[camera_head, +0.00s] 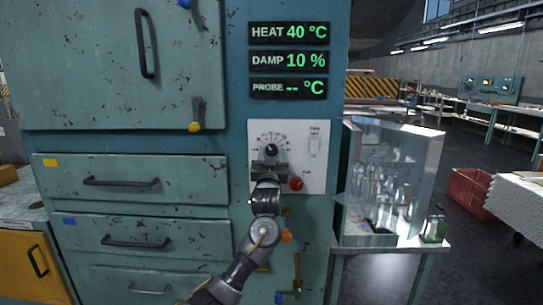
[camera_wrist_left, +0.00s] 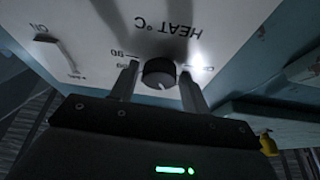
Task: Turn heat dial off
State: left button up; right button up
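The heat dial (camera_head: 271,150) is a dark round knob on a white control panel (camera_head: 318,150) on the teal cabinet. My left gripper (camera_head: 270,166) is at the panel, right in front of and just below the dial in the head view. In the left wrist view the dial (camera_wrist_left: 159,74) sits between the two fingers of my left gripper (camera_wrist_left: 160,88), which stand apart on either side of it. A gap shows at least on the right side, so they do not look closed on it. Displays above read HEAT 40 °C (camera_head: 289,33) and DAMP 10 %. My right gripper is not in view.
A red knob (camera_head: 296,183) sits at the lower right of the dial, and a switch (camera_head: 314,147) is above it. A glass case (camera_head: 420,180) with glassware stands on a table at the right. Drawers with handles (camera_head: 120,181) project at the left.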

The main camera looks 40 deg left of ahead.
pick_arm(q)
jog(key=c, duration=0.6)
jog(key=shift+c, duration=0.2)
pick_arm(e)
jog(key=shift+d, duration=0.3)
